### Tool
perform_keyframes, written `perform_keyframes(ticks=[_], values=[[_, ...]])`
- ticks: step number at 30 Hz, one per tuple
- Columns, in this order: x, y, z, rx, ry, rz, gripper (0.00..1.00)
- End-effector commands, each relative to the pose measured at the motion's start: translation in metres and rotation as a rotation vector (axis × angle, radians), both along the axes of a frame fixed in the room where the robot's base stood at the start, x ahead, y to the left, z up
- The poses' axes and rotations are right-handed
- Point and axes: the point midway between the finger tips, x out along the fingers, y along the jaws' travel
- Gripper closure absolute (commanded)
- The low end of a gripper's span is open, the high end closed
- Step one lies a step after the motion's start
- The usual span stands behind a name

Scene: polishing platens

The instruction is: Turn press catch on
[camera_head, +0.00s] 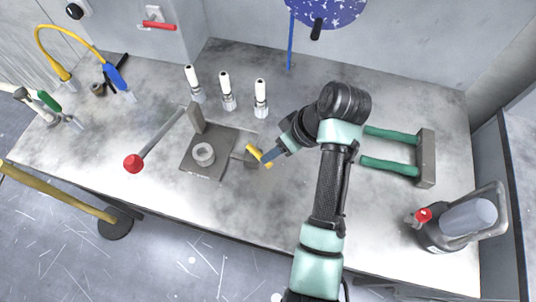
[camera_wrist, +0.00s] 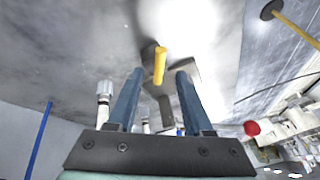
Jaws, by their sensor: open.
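The press has a dark base plate (camera_head: 190,165) with a round grey ring (camera_head: 204,154) on it. A long lever with a red knob (camera_head: 133,163) points to the left. The press catch is a short yellow handle (camera_head: 255,151) on a small grey block (camera_head: 240,154) at the plate's right side. My gripper (camera_head: 267,157) is at the yellow handle, coming from the right. In the wrist view the yellow handle (camera_wrist: 160,66) shows between the tips of my two open blue fingers, with space on both sides. Contact cannot be told.
Several white-topped fittings (camera_head: 225,90) stand behind the press. A grey block with green handles (camera_head: 426,160) and a dark jug with a red cap (camera_head: 450,225) are at the right. Bare bench lies in front of the press.

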Motion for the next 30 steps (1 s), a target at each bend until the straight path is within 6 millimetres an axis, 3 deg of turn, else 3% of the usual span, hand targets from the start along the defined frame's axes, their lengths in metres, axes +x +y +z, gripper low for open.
perform_keyframes(ticks=[9, 20, 28, 30], values=[[0.007, 0.018, -0.038, 0.000, 0.001, 0.001, 0.49], [0.008, 0.019, -0.043, -0.001, -0.001, 0.001, 0.49], [0.008, 0.019, -0.043, 0.000, -0.002, 0.000, 0.96], [0.008, 0.019, -0.043, 0.000, -0.002, 0.000, 1.00]])
